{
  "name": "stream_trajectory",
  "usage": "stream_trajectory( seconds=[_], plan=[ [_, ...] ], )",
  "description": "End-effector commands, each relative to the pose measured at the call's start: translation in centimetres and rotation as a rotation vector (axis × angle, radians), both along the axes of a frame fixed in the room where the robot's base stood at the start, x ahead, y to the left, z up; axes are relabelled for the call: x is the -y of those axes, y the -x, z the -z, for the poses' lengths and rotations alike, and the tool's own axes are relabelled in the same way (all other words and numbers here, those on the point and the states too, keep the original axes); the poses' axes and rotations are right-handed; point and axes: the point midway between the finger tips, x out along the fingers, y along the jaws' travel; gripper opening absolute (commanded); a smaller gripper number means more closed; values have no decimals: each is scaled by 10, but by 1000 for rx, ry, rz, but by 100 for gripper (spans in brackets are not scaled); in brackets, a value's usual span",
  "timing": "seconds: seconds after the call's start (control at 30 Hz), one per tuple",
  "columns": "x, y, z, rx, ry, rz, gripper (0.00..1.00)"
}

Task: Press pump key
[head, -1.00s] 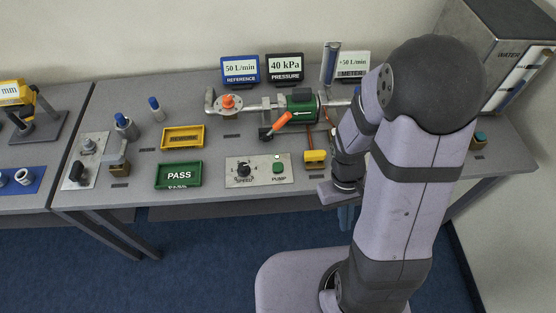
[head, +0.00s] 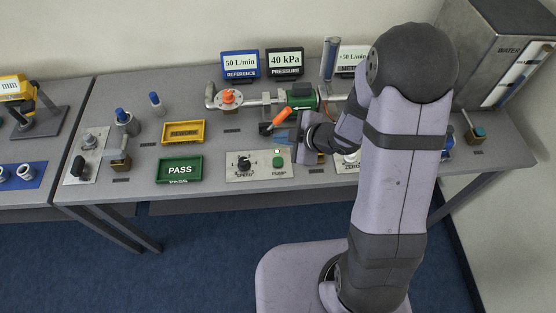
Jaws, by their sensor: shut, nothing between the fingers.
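The pump key is a green button (head: 278,161) labelled PUMP on the right half of a light panel (head: 240,177) near the table's front edge. A small pale lamp sits just above it. My gripper (head: 274,136) is shut and empty, reaching in from the right. In the picture it is just above and slightly right of the pump key, apart from it. Its height over the panel is hard to judge. The key is uncovered.
A black speed knob (head: 244,164) is left of the key on the same panel. Behind my gripper are a valve with an orange handle (head: 281,117) and a green pipe section (head: 303,98). A green PASS tray (head: 180,170) lies left.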

Motion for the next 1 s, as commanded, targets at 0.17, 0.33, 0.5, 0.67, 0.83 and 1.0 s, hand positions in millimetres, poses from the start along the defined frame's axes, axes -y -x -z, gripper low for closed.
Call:
stream_trajectory(
  seconds=[0.17,0.33,0.5,0.67,0.83,1.0],
  plan=[
    [0,0,0,12,13,-15,0],
    [0,0,0,10,13,-14,0],
    [0,0,2,10,13,-14,0],
    [1,0,8,9,14,-13,0],
    [1,0,22,9,14,-13,0],
    [1,0,42,9,14,-13,0]
  ],
)
